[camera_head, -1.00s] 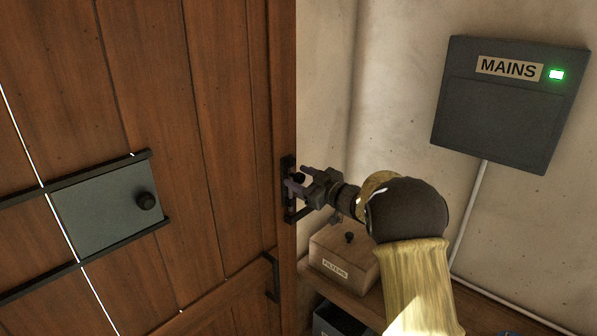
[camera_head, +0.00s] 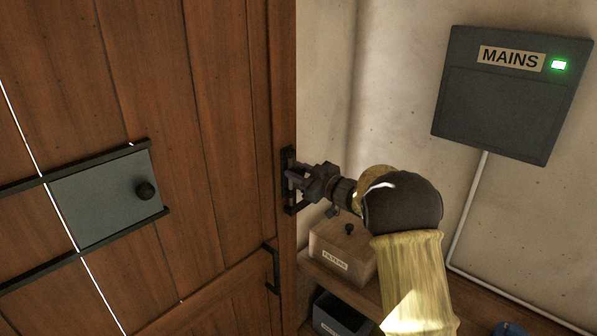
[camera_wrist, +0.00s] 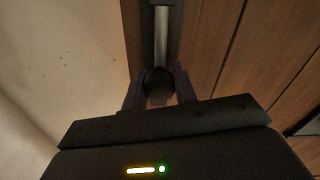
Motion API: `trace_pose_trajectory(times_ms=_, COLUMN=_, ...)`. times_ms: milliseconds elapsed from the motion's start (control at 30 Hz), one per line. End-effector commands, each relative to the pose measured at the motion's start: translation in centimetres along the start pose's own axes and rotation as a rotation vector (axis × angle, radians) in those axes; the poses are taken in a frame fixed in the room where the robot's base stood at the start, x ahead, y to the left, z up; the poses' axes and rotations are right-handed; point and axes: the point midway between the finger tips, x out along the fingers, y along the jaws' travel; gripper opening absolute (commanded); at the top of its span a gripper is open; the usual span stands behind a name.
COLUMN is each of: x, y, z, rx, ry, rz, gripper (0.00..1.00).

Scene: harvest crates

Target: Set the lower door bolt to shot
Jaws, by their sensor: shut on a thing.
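The door bolt (camera_head: 290,207) is a dark upright fitting at the right edge of the wooden door. No second bolt shows in these views, so I cannot tell its rank by height. My gripper (camera_head: 294,178) reaches it from the right and is shut on the bolt's knob, mostly hidden in the head view. In the wrist view, the dark round knob (camera_wrist: 159,76) sits between the fingertips of my gripper (camera_wrist: 159,88). A pale metal rod (camera_wrist: 160,32) runs along the dark track beyond it. How far the rod is slid is unclear.
A grey sliding panel (camera_head: 100,195) with a black knob sits between rails on the door. A black handle (camera_head: 273,268) is lower on the door. A wooden box (camera_head: 335,262) stands on the shelf below my arm. A MAINS box (camera_head: 500,105) hangs on the right wall.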

Motion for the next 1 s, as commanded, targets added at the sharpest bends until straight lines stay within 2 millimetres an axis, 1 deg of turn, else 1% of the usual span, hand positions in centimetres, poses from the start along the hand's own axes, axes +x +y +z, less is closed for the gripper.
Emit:
trace_pose_trajectory(times_ms=33, x=0.0, y=-0.3, z=1.2, rx=0.0, ry=-0.001, rz=0.0, gripper=0.0)
trace_pose_trajectory(times_ms=200, x=0.0, y=-0.8, z=3.0, rx=0.002, ry=-0.001, rz=0.0, gripper=0.0)
trace_pose_trajectory(times_ms=567, x=-0.1, y=-0.9, z=3.4, rx=0.002, ry=-0.006, rz=-0.001, gripper=0.0)
trace_pose_trajectory(times_ms=600, x=-0.1, y=-0.9, z=3.4, rx=0.003, ry=-0.007, rz=-0.001, gripper=0.3)
trace_pose_trajectory(times_ms=667, x=-0.1, y=-0.9, z=3.5, rx=0.003, ry=-0.007, rz=-0.001, gripper=0.42)
trace_pose_trajectory(times_ms=700, x=-0.1, y=-0.9, z=3.4, rx=0.003, ry=-0.007, rz=-0.001, gripper=0.49)
trace_pose_trajectory(times_ms=1000, x=-0.1, y=-0.8, z=3.2, rx=0.001, ry=-0.002, rz=0.0, gripper=0.5)
